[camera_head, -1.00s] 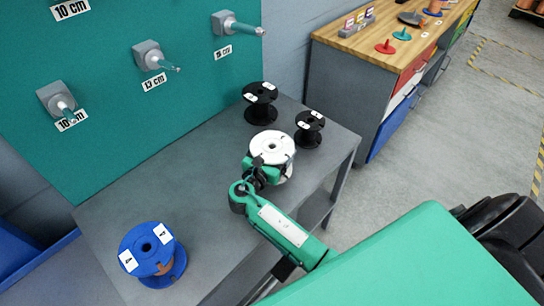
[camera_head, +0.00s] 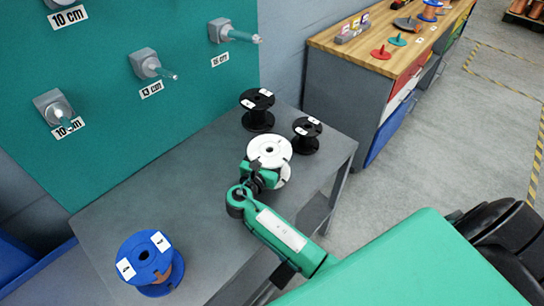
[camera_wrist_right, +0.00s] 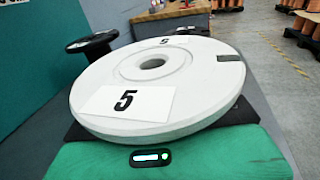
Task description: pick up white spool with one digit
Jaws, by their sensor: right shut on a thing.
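The white spool (camera_head: 269,150) stands upright on the right part of the grey table, near its front edge. In the right wrist view, the white spool (camera_wrist_right: 150,78) fills the middle, and a label on its top flange reads 5. My right gripper (camera_head: 265,176) is shut on the spool from the near side, below the top flange. Its black fingers partly show under the flange in the wrist view. The flange hides the grip itself. I cannot tell whether the spool's base touches the table. My left gripper is not in view.
Two black spools (camera_head: 258,109) (camera_head: 306,135) stand close behind and right of the white spool. A blue spool (camera_head: 149,263) is at the table's near left. The grey table (camera_head: 190,190) is clear between. A green board (camera_head: 130,120) with pegs rises behind.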

